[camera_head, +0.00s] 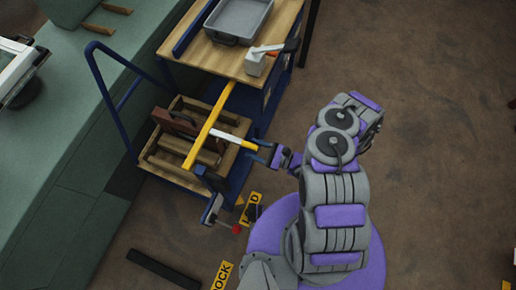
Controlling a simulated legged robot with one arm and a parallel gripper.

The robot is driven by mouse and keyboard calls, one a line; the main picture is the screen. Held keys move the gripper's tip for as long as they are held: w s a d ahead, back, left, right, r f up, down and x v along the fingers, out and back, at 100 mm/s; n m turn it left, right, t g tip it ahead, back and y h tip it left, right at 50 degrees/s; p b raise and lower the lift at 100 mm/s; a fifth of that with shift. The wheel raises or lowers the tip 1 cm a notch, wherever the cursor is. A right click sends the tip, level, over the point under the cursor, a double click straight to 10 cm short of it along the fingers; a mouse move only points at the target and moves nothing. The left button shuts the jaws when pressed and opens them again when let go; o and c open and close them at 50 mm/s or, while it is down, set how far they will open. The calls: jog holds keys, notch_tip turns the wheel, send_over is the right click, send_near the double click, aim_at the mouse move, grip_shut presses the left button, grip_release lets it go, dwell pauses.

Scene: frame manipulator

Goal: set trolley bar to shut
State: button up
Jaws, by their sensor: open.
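The blue trolley (128,98) stands left of centre. A long yellow bar (213,118) runs slantwise over its lower deck, from the wooden top down toward the front. A shorter arm with a white middle (229,138) and a yellow end (248,145) sticks out from the bar to the right. My gripper (259,151) is open at the right end of this arm. Its jaws are small and dark here, and I cannot tell whether they touch the yellow end or surround it.
A wooden crate (155,160) sits on the lower deck under the bar. A red-tipped lever (236,229) is near the yellow floor labels.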

jog(key=shift+d, duration=0.5)
jog(key=p+v, duration=0.3)
jog(key=v, duration=1.3)
jog(key=shift+s+d+p, duration=0.2)
jog(key=shift+d+p, duration=0.05)
jog(key=shift+p, duration=0.1)
jog(key=w+a+r+n+g+h, duration=0.15)
jog(key=a+r+n+g, duration=0.3)
jog(key=r, duration=0.55)
jog(key=w+a+r+n+g, duration=0.2)
jog(key=a+r+n+g, duration=0.25)
jog(key=r, duration=0.55)
jog(key=w+a+r+n+g, duration=0.1)
jog(key=a+r+n+g, duration=0.4)
jog(key=r, duration=0.5)
jog(key=s+d+r+n+h, duration=0.3)
jog(key=s+r+n+h, duration=0.3)
jog(key=s+r+h, duration=0.25)
jog(key=s+d+r+t+h, duration=0.5)
jog(key=s+d+t+h, duration=0.1)
jog(key=s+d, duration=0.4)
jog(key=shift+d+r+h, duration=0.2)
jog(key=shift+d+h, duration=0.2)
jog(key=shift+h, duration=0.1)
